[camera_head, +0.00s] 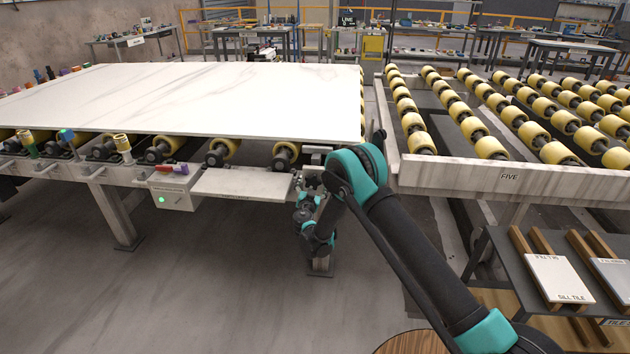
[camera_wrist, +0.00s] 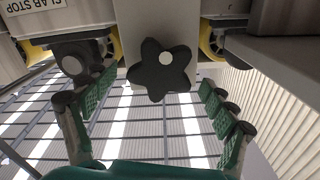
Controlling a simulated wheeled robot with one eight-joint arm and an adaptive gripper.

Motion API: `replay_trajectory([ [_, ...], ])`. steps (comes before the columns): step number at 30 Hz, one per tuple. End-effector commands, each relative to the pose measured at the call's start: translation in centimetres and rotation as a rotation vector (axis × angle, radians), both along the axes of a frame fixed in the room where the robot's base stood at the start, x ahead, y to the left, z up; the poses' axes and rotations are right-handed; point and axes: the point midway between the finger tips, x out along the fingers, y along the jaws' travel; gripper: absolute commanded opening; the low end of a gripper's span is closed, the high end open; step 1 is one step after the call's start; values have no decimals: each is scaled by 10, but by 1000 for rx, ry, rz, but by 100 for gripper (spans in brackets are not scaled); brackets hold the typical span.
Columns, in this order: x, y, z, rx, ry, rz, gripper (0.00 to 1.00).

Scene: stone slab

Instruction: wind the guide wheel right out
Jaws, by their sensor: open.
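A black star-shaped knob (camera_wrist: 160,72) with a pale round centre shows in the wrist view, in front of a light grey plate (camera_wrist: 140,28). It looks like the guide wheel's handle. My gripper (camera_wrist: 157,84) is open, with one green-padded finger to the left of the knob and one to the right. Gaps show between the knob and both fingers, so it is not gripped. In the head view my gripper (camera_head: 308,183) is at the slab table's front right corner, partly hidden by my own arm. The knob cannot be made out there.
A white stone slab (camera_head: 200,97) lies over yellow rollers (camera_head: 285,154). A grey control box (camera_head: 174,189) with a green light is to the left. A roller table marked FIVE (camera_head: 510,177) stands close on the right. A SLAB STOP label (camera_wrist: 37,5) is upper left.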

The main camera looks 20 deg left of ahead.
Motion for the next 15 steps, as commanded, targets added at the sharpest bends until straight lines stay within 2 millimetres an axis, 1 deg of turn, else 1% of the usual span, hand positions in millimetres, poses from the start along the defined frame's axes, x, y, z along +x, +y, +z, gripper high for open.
replay_trajectory([
  [6, 0, 0, 0, 0, 0, 0, 85],
  [15, 0, 0, 0, 0, 0, 0, 48],
])
